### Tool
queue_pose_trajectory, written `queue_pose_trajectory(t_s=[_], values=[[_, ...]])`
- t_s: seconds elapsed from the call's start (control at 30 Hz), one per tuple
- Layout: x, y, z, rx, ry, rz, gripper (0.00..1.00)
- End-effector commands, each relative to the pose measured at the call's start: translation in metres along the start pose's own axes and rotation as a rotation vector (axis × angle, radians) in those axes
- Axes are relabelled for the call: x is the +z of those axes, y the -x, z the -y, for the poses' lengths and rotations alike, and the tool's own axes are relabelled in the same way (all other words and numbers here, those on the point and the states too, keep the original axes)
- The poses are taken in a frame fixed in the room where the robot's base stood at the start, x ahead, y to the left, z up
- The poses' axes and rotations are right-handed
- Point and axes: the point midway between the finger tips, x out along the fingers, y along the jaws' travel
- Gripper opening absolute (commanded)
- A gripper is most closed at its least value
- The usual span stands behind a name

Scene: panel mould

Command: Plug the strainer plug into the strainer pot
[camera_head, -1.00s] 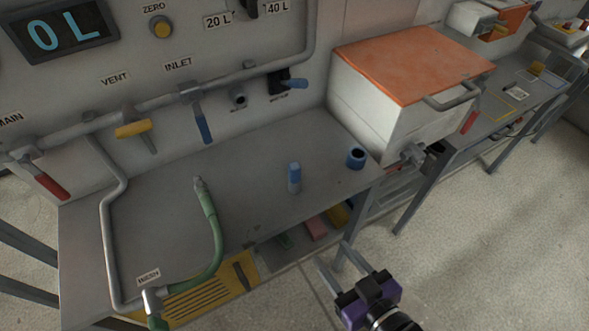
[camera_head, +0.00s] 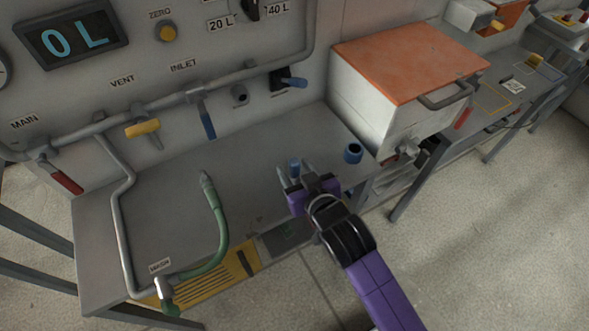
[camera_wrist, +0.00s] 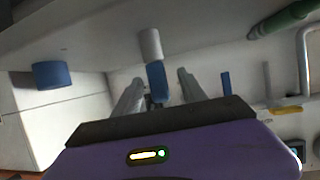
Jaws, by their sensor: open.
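The strainer plug, a small upright cylinder with a blue top (camera_head: 294,165) and a grey lower part, stands on the grey bench. My gripper (camera_head: 294,173) is open, with one finger on each side of the plug. In the wrist view, the plug's grey part (camera_wrist: 150,44) and blue part show between and beyond the open fingers (camera_wrist: 160,77); I cannot tell whether they touch it. The strainer pot, a short blue cup (camera_head: 353,153) with a dark open top, stands to the right near the bench edge. It shows at the left in the wrist view (camera_wrist: 52,75).
A white box with an orange lid (camera_head: 410,60) stands behind and right of the pot. A green hose (camera_head: 220,225) lies on the bench to the left. Pipes and valve handles, including a blue one (camera_head: 208,122), line the panel behind. The bench between hose and plug is clear.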

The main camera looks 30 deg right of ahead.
Motion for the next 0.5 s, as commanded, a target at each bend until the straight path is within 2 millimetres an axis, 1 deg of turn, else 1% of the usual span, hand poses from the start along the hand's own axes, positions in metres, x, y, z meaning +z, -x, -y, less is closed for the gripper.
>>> queue_pose_trajectory(t_s=[0.07,0.23,0.33,0.5], values=[[-0.005,-0.011,-0.002,0.000,0.000,0.000,0.49],[-0.004,-0.034,-0.002,-0.001,0.000,0.000,0.49],[-0.004,-0.041,-0.002,-0.001,0.000,0.000,0.49],[-0.003,-0.042,-0.002,-0.001,0.000,-0.001,0.49]])
